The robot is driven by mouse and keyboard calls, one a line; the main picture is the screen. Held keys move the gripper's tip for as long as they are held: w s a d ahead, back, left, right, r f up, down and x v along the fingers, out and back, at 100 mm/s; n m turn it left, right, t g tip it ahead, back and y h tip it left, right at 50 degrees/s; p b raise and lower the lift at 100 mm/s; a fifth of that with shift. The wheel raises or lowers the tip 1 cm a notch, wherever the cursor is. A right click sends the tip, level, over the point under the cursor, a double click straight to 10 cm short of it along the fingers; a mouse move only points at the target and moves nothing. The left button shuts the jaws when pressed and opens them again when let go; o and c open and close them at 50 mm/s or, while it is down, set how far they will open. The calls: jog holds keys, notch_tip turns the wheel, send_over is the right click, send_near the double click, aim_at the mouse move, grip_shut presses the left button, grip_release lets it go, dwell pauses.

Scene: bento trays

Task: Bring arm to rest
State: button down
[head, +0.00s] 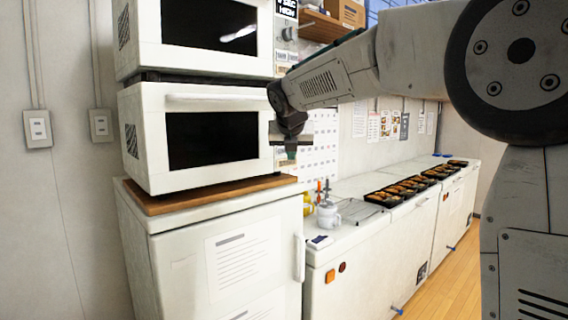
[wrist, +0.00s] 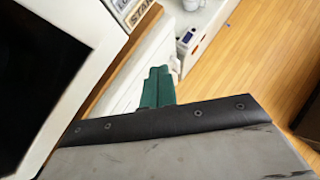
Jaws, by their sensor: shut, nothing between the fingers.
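My arm reaches in from the right of the head view, across the counter. My gripper (head: 291,154) hangs fingers down at its end, in front of the right edge of the lower microwave as seen in the head view. In the wrist view the two green fingertips (wrist: 158,85) are together, shut and empty. Whether the gripper touches the microwave cannot be told, but a gap seems to show in the wrist view.
Two stacked white microwaves (head: 212,135) stand on a wooden board (head: 205,194) over a white cabinet (head: 215,260). Black bento trays (head: 408,186) line the long counter at the right. A small white jar (head: 328,214) stands near its front end. Wooden floor (head: 445,285) is clear.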

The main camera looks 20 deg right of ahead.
jog(key=s+f+m+g+y, duration=0.1)
jog(key=s+f+m+g, duration=0.1)
jog(key=s+f+m, duration=0.4)
jog(key=s+a+f+m+g+y, duration=0.1)
jog(key=s+f+m, duration=0.6)
jog(key=s+m, duration=0.8)
jog(key=s+f+m+g+y, duration=0.1)
jog(key=s+f+m+g, duration=0.3)
jog(key=s, duration=2)
notch_tip(320, 180, down, 3)
jog(key=m, duration=0.6)
jog(key=shift+s+a+m, duration=0.35)
jog(key=shift+s+m, duration=0.05)
